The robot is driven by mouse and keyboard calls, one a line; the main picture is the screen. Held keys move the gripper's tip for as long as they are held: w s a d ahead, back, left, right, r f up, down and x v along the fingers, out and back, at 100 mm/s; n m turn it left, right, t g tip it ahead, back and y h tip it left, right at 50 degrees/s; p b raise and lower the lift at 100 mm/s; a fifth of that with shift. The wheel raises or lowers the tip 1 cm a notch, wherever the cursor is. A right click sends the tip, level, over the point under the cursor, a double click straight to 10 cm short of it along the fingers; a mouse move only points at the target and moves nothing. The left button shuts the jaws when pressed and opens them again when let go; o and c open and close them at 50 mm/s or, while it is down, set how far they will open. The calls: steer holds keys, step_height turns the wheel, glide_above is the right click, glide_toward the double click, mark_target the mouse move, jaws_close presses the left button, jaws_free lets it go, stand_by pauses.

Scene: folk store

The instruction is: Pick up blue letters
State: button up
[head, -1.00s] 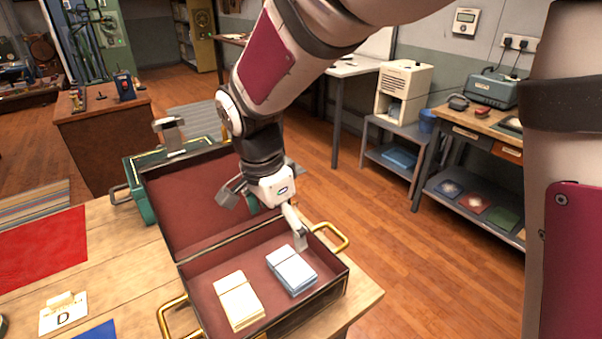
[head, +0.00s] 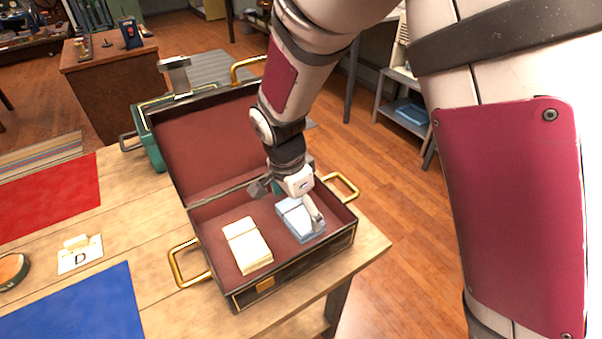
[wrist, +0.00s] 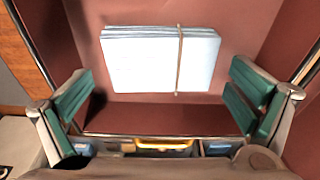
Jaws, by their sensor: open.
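The blue letters (head: 300,220) are a tied, pale blue bundle lying in the right part of the open case (head: 282,268). In the wrist view the bundle (wrist: 160,62) shows with a string around it near its right end. My gripper (head: 290,203) is above the right part of the case, by the bundle. In the wrist view my gripper (wrist: 160,103) is open, with green-padded fingers spread wider than the bundle and nothing between the pads. A cream bundle of letters (head: 247,247) lies to the left in the case. My gripper partly hides the blue bundle in the head view.
The case lid stands open at the back. Brass handles (head: 185,264) stick out at its sides. A green case (head: 148,140) is behind it.

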steer(key=shift+d+f, duration=0.1)
steer(key=shift+f, duration=0.65)
steer(key=shift+c, duration=0.6)
steer(key=c, duration=0.8)
steer(key=shift+c, duration=0.2)
